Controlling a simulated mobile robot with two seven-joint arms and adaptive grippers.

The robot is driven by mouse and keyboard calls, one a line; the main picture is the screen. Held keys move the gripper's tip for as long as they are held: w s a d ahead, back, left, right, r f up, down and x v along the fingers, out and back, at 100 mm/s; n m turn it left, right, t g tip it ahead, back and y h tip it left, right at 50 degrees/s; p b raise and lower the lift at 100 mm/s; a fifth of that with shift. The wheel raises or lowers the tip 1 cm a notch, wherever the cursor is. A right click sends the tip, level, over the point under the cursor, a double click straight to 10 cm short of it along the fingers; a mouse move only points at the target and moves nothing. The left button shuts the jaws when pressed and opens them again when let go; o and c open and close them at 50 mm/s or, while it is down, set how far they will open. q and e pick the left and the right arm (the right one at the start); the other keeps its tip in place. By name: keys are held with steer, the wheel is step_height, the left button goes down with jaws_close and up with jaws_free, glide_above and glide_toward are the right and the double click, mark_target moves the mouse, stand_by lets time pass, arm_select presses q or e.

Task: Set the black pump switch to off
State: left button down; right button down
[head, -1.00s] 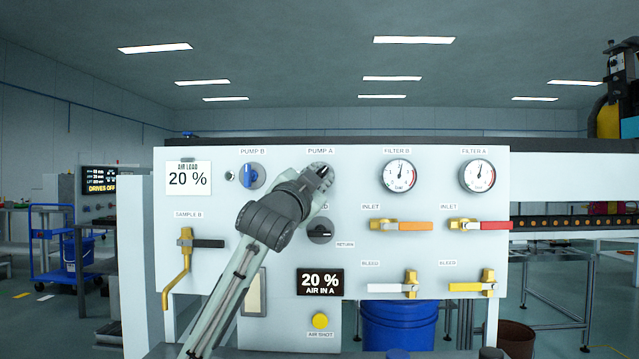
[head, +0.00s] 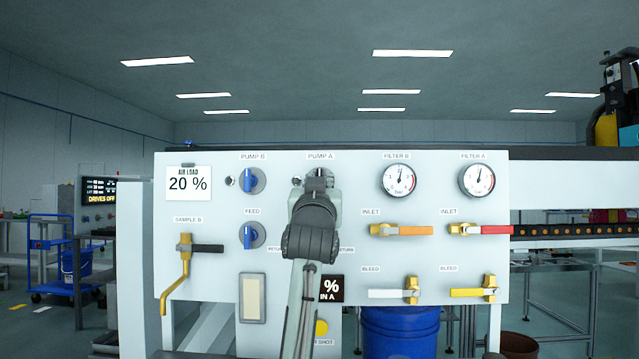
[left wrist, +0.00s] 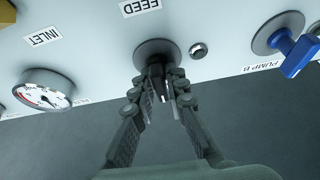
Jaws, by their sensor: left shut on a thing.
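The black pump switch (left wrist: 156,72) is under the PUMP A label on the white panel (head: 350,270). My left gripper (head: 319,175) is at it, with its fingers pointing into the panel. In the left wrist view my left gripper (left wrist: 158,82) is shut on the black knob, one finger on each side. The knob's grey round base shows behind the fingertips. In the head view my gripper and arm hide most of the switch, so its pointer direction is hard to tell. My right gripper is not in view.
The blue PUMP B switch (head: 252,181) and blue FEED switch (head: 251,236) are to the left, both handles upright. Two gauges (head: 398,179) and several lever valves (head: 402,230) are to the right. My arm partly covers the AIR IN A display (head: 332,288).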

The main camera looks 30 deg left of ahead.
arm_select(q)
steer(key=shift+n, duration=0.3)
steer(key=c, duration=1.6)
jaws_free()
steer(key=v, duration=1.2)
steer(key=shift+d+f, duration=0.1)
